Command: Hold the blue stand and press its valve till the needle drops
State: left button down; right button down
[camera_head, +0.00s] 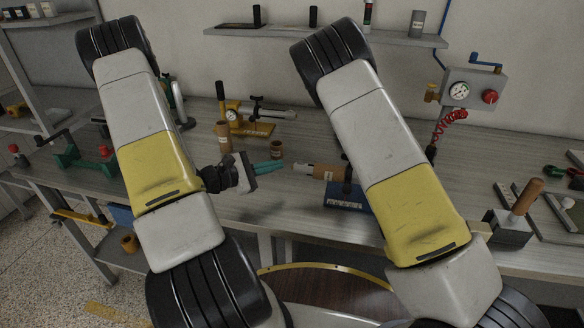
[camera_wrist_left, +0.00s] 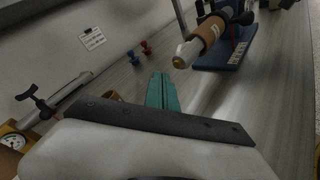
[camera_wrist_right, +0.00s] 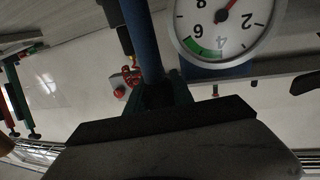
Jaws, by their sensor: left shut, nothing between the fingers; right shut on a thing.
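The blue stand (camera_head: 345,200) is on the bench, partly hidden by my right arm. It carries a lying brown cylinder (camera_head: 328,172) with a metal tip (camera_head: 301,167) facing left. In the left wrist view the stand's base (camera_wrist_left: 222,57) and the brass-ended tip (camera_wrist_left: 181,62) are clear. My left gripper (camera_head: 270,166) is shut and empty, its teal fingers pointing at the tip with a small gap. My right gripper (camera_wrist_right: 162,95) is shut on the stand's blue post (camera_wrist_right: 142,40). The gauge (camera_wrist_right: 222,28) beside it shows a red needle pointing up and right, beyond the 2.
A brown cup (camera_head: 276,149) is behind my left fingers. A yellow stand (camera_head: 250,125) with a gauge and a taller brown piece are at the back left. A wall gauge box (camera_head: 475,92) and a wooden-handled block (camera_head: 515,222) are at the right.

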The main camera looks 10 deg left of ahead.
pick_arm(q)
jog(key=shift+a, duration=2.05)
pick_arm(e)
jog(key=shift+d, duration=0.15)
jog(key=c, duration=1)
grip_release()
pick_arm(q)
jog(key=shift+s, duration=0.1)
